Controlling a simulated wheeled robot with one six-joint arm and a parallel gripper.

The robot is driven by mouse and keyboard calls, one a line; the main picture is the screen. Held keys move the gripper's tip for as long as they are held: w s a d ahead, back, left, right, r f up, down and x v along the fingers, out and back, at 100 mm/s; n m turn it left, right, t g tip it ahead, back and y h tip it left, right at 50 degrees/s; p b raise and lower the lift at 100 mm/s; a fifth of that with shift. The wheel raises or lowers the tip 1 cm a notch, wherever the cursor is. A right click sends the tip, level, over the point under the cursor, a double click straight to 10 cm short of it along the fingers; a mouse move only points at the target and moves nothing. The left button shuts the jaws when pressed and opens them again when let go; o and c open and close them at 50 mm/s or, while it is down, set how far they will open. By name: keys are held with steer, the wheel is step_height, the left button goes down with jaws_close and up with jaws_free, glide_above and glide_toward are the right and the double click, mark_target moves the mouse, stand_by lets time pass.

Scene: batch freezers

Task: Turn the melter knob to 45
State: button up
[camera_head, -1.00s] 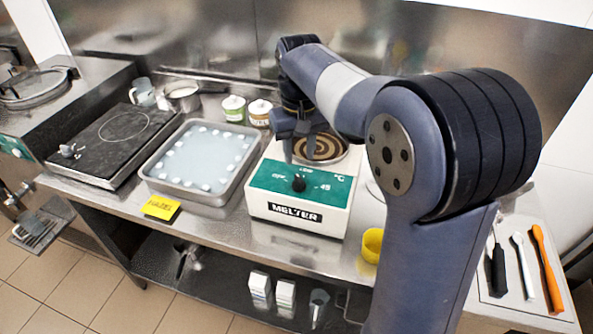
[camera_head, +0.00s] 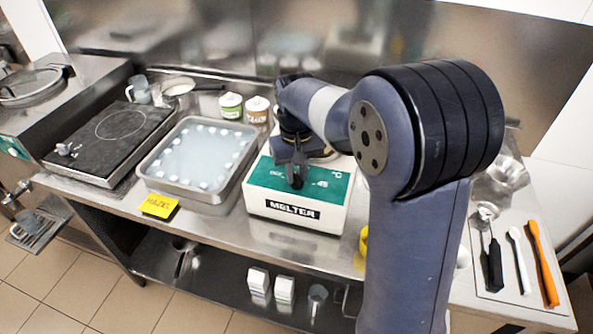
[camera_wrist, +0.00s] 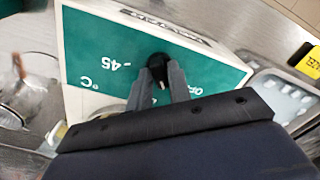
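The white melter (camera_head: 292,213) stands on the steel counter, with a green front panel marked OFF, 45 and °C. Its small black knob (camera_head: 297,182) is partly covered by my gripper (camera_head: 292,168) in the head view. In the wrist view the knob (camera_wrist: 158,66) lies between the tips of my two grey fingers (camera_wrist: 157,80), one on each side. The fingers are apart, and I cannot tell whether they touch the knob. A small pale mark shows on the knob between the fingers. The 45 mark (camera_wrist: 117,65) is left of the knob there.
A metal tray (camera_head: 203,196) of water with white pieces sits left of the melter, with a yellow tag (camera_head: 159,206) in front. Two jars (camera_head: 231,105) stand behind. A yellow cup (camera_head: 363,241) is right of the melter, partly hidden by my arm.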

jaws_close()
steer(key=shift+m, duration=0.3)
steer(key=m+p, duration=0.1)
steer(key=m, duration=0.8)
steer(key=shift+m+p, duration=0.4)
steer(key=m, duration=0.5)
steer(key=shift+m, duration=0.3)
steer(key=m, duration=0.5)
steer(key=shift+p, duration=0.4)
steer(key=shift+m, duration=0.3)
steer(key=shift+o, duration=1.9)
jaws_free()
